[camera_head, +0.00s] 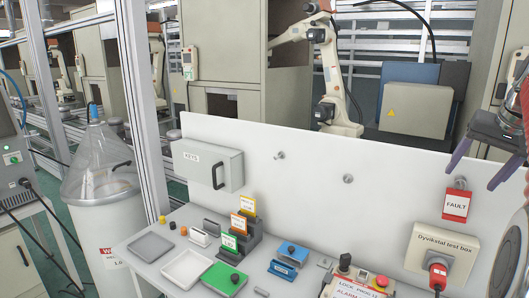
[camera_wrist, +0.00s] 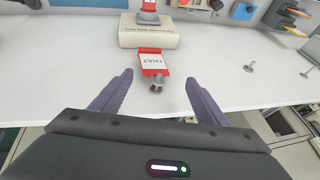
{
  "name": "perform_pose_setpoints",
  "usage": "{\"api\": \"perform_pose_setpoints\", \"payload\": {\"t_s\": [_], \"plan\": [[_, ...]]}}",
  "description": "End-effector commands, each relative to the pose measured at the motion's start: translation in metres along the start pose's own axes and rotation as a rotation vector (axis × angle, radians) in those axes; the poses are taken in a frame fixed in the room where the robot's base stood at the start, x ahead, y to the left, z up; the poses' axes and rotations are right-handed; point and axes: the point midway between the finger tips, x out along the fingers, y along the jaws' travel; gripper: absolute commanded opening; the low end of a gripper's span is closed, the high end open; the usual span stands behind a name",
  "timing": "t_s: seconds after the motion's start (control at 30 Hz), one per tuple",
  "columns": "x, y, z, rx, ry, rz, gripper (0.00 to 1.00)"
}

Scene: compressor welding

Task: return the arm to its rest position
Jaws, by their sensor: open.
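My gripper (camera_head: 472,183) is at the right edge of the head view, in front of the upright white panel. Its two purple fingers are spread and nothing is held between them. In the wrist view my gripper (camera_wrist: 159,79) also shows open, its fingers on either side of a metal peg (camera_wrist: 157,86). A red tag marked FAULT (camera_head: 456,205) hangs at this peg on the panel; it also shows in the wrist view (camera_wrist: 152,62), just beyond the fingertips. I see no contact between fingers and tag. Most of my arm is out of view.
The Dyvikstal test box (camera_head: 430,258), with a red plug, sits below the tag. A grey KEYS box (camera_head: 200,167) and two bare pegs are further left on the panel (camera_head: 310,160). Free space lies before the panel's middle.

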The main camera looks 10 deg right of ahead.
Motion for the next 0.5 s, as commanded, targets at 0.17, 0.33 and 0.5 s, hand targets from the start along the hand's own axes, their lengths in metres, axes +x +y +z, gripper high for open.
{"api": "perform_pose_setpoints", "payload": {"t_s": [0.17, 0.33, 0.5], "plan": [[0.019, 0.010, -0.001, 0.021, 0.010, 0.020, 0.68], [0.049, 0.021, 0.019, 0.045, -0.014, 0.048, 0.68], [0.069, 0.008, 0.056, 0.025, -0.034, 0.068, 0.68]]}}
